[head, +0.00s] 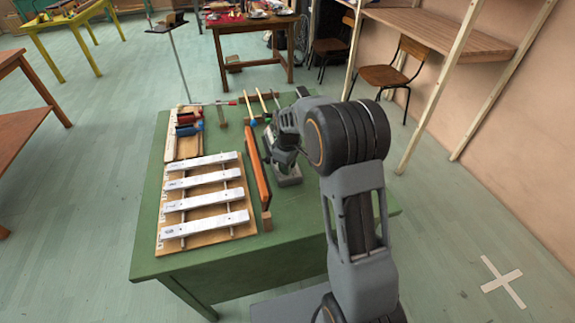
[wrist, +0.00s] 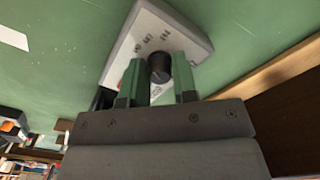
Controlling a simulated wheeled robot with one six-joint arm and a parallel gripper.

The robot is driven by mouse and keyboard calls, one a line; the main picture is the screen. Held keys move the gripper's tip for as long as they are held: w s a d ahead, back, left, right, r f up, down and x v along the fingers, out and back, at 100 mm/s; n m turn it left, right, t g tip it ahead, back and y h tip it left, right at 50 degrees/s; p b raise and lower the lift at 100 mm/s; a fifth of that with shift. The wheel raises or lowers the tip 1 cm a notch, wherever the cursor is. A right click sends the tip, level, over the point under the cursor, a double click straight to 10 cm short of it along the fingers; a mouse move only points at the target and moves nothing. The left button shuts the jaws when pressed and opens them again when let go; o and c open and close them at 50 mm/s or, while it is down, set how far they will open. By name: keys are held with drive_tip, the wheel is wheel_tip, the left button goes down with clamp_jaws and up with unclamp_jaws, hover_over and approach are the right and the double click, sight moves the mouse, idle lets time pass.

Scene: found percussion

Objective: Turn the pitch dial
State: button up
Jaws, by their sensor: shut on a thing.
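The pitch dial is a black round knob (wrist: 159,68) on a light grey, sloped box (wrist: 145,32) with small dark markings on its top. In the head view the grey box (head: 291,178) sits on the green table, and my arm hides the dial there. My gripper (wrist: 158,80) has green fingers, one on each side of the knob, and is shut on it. The box stays on the table.
A board with several metal bars (head: 205,198) lies at the table's left front. A tall orange-brown panel (head: 258,170) stands between it and the grey box. Red and blue objects (head: 187,130) lie behind the bars, and sticks (head: 262,101) lie at the back.

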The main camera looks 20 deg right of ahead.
drive_tip(key=o, duration=0.9)
wheel_tip(320, 180, up, 14)
drive_tip(key=shift+f+p, duration=0.1)
drive_tip(key=shift+p, duration=0.5)
